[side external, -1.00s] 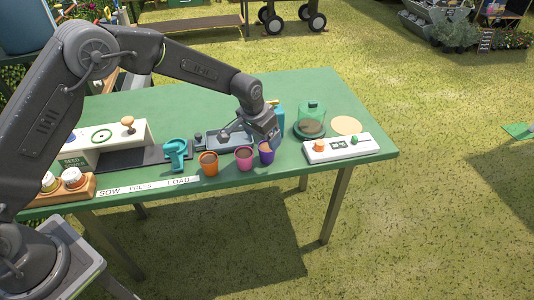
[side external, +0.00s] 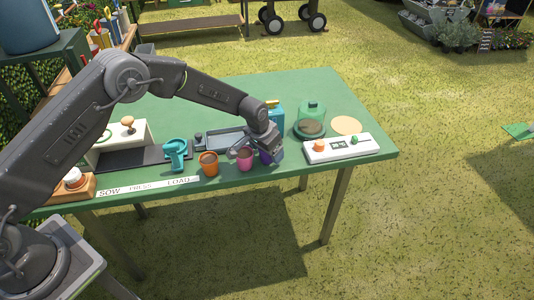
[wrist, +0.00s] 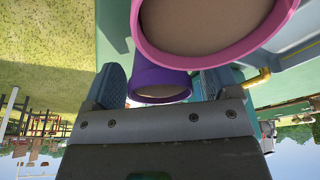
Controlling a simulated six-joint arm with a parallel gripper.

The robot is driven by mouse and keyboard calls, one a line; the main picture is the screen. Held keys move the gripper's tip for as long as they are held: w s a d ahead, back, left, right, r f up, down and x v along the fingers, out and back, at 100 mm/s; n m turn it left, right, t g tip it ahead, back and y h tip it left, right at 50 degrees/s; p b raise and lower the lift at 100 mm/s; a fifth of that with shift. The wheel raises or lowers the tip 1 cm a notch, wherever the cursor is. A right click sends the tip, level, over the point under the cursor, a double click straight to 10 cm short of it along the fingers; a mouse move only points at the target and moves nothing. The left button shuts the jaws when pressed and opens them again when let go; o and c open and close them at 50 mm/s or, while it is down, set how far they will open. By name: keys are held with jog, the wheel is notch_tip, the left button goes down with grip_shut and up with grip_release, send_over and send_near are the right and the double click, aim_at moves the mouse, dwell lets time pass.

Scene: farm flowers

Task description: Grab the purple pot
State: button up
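The purple pot (side external: 265,157) stands near the front edge of the green table, mostly hidden by my gripper (side external: 271,152) in the side view. In the wrist view the purple pot (wrist: 158,82) shows between my two fingers (wrist: 162,86), with its soil-filled rim toward the camera. The fingers are spread on either side of it; a small gap seems to show at the right finger. I cannot tell whether either finger touches it. The pink pot (side external: 244,159) stands just left of the purple one; in the wrist view it (wrist: 210,25) looms large and partly covers the right finger.
An orange pot (side external: 209,164) stands left of the pink one. A grey tray (side external: 222,139) and a blue container (side external: 276,115) lie behind the pots.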

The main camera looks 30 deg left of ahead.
jog(key=c, duration=0.9)
jog(key=shift+o, duration=0.2)
jog(key=shift+r, duration=0.1)
